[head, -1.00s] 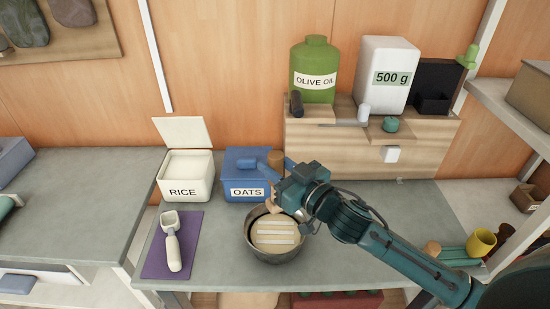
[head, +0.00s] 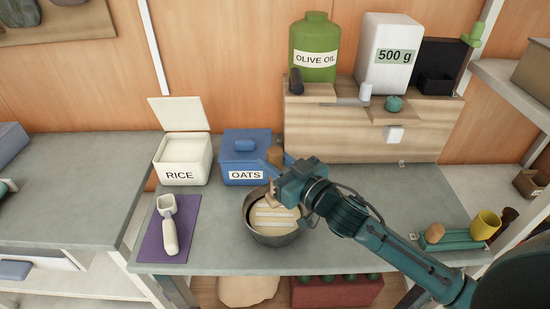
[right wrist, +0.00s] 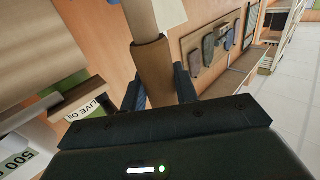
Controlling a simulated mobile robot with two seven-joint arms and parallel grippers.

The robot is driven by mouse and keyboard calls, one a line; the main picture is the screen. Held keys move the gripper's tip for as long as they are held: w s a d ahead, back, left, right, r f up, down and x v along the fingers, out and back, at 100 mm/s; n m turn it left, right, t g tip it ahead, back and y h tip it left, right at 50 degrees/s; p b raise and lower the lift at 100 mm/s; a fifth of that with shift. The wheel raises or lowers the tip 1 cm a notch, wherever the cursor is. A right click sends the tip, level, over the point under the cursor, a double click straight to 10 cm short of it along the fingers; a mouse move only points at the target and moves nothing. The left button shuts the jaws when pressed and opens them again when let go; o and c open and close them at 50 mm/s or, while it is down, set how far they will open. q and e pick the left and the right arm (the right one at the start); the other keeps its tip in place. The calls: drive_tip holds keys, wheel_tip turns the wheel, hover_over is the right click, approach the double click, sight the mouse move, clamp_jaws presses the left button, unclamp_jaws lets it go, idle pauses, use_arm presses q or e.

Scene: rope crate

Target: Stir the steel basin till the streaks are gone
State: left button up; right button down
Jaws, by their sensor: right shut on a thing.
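The steel basin (head: 283,240) stands near the counter's front edge. It holds a cream mix (head: 275,220) with several pale streaks across it. My right gripper (head: 276,165) is above the basin's back part, shut on the brown grip of a wooden stirring tool (head: 271,190). The tool's lower part reaches down towards the mix; I cannot tell how deep its end sits. In the right wrist view the brown grip (right wrist: 152,70) is between the fingers, with a paler shaft beyond. My left gripper is not in view.
The blue oats box (head: 238,146) stands just behind the basin, beside the open rice box (head: 183,160). A white scoop (head: 169,232) lies on a purple mat (head: 190,215) at left. A wooden shelf unit (head: 350,140) stands behind. A yellow cup (head: 486,225) is at right.

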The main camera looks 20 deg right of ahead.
wheel_tip(320, 180, down, 6)
drive_tip(key=b, duration=0.3)
drive_tip(key=shift+f+b, duration=0.1)
drive_tip(key=shift+b, duration=0.3)
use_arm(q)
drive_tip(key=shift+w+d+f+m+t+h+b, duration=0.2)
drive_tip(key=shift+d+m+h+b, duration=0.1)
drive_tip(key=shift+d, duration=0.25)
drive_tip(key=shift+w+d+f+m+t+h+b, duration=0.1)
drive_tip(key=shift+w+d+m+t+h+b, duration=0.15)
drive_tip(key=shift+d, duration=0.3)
use_arm(e)
drive_tip(key=shift+f, duration=0.7)
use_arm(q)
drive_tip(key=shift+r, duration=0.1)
